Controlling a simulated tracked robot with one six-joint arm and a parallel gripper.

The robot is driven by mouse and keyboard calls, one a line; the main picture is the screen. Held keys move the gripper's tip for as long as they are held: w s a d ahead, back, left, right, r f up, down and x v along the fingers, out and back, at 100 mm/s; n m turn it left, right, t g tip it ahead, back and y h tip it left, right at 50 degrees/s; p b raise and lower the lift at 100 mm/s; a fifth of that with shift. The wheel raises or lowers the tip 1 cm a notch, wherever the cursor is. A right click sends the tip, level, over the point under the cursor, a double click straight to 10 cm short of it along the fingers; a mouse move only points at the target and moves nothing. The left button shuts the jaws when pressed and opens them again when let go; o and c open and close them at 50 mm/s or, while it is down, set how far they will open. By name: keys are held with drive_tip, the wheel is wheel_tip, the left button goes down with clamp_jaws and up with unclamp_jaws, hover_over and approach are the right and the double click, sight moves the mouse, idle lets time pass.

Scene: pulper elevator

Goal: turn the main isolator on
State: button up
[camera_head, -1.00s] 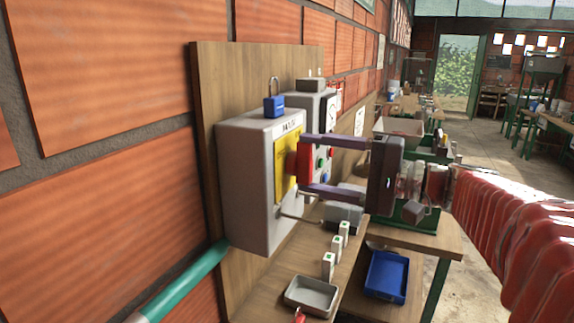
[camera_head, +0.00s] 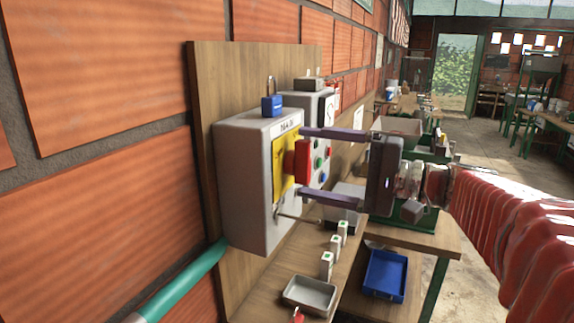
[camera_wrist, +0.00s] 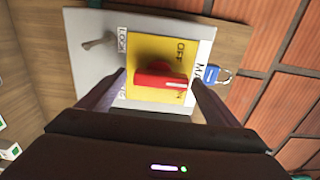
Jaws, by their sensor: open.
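The main isolator is a grey box (camera_head: 243,190) on a wooden backboard, with a yellow plate (camera_head: 279,182) and a red rotary handle (camera_head: 302,160). In the wrist view the red handle (camera_wrist: 162,80) lies crosswise on the yellow plate (camera_wrist: 150,58). OFF is lettered above its right end; lettering below is partly hidden. My gripper (camera_head: 303,164) faces the box with its fingers spread, one above and one below the handle in the head view. In the wrist view my gripper (camera_wrist: 158,84) has a finger either side of the handle. I see no clear contact.
A blue padlock (camera_head: 272,105) sits on the box top; a bare metal lever (camera_head: 298,218) projects below the plate. A second grey box with coloured buttons (camera_head: 320,160) stands just behind. Below are a metal tray (camera_head: 310,294) and a blue tray (camera_head: 385,275).

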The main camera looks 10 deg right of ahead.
drive_tip(key=v, duration=1.3)
drive_tip(key=shift+s+d, duration=0.25)
drive_tip(key=shift+d, duration=0.1)
drive_tip(key=s+a+f+n+g+h, duration=0.1)
drive_tip(key=s+a+f+g+h, duration=0.15)
drive_tip(key=a+f, duration=0.45)
drive_tip(key=s+a+f+g+h, duration=0.1)
drive_tip(key=a+f+g+h, duration=0.15)
drive_tip(key=a+f, duration=0.4)
drive_tip(key=s+d+f+n+h, duration=0.1)
drive_tip(key=s+f+n+h, duration=0.5)
drive_tip(key=f+h, duration=0.3)
drive_tip(key=shift+s+d+f+h, duration=0.3)
drive_tip(key=shift+s+f, duration=0.4)
drive_tip(key=shift+f, duration=1.2)
